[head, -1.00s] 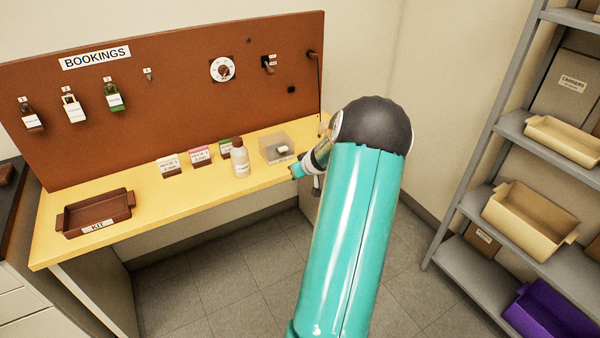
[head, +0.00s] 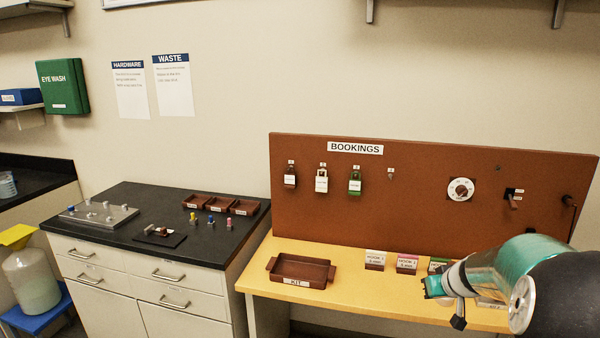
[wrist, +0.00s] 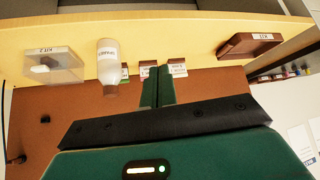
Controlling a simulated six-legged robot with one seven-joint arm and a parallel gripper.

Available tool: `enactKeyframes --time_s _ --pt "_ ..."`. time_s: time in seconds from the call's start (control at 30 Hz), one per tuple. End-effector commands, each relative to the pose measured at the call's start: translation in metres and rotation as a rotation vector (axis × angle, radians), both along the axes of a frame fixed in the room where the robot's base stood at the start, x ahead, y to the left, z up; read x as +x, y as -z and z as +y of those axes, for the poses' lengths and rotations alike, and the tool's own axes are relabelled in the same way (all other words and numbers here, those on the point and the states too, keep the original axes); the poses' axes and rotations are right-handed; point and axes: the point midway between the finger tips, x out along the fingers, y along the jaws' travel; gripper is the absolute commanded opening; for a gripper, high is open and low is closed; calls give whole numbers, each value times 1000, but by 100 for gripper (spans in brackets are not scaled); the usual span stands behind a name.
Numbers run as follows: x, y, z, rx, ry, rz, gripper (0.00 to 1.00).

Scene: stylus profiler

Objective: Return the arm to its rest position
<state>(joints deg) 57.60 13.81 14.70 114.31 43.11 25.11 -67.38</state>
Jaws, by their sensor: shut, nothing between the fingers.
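My arm enters at the lower right of the head view, with a dark joint and a teal link. My gripper (head: 430,287) points left above the yellow bench (head: 345,270), in front of the small cards. In the wrist view my gripper's green fingers (wrist: 157,88) are together with nothing between them. That view is upside down. It shows a white bottle (wrist: 108,70) and a clear box (wrist: 55,70) to the left of the fingers, both apart from them. In the head view my arm hides the bottle and most of the box.
A brown board (head: 420,180) with several padlocks and a dial stands behind the bench. A brown kit tray (head: 302,271) sits on the bench's left. A black-topped cabinet (head: 125,220) with small trays stands further left. The bench between tray and cards is clear.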

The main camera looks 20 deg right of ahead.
Motion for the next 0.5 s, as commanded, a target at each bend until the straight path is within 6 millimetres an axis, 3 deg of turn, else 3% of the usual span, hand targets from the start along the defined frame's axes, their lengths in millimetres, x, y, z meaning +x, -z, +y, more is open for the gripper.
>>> enactKeyframes --time_s 0.03,0.1,0.27,0.5 --pt "5 -16 34 -4 -42 9 0" --pt "5 -32 75 3 -81 30 0" --pt "-11 -63 161 12 -153 76 0" --pt "-65 -94 265 11 -215 138 0"
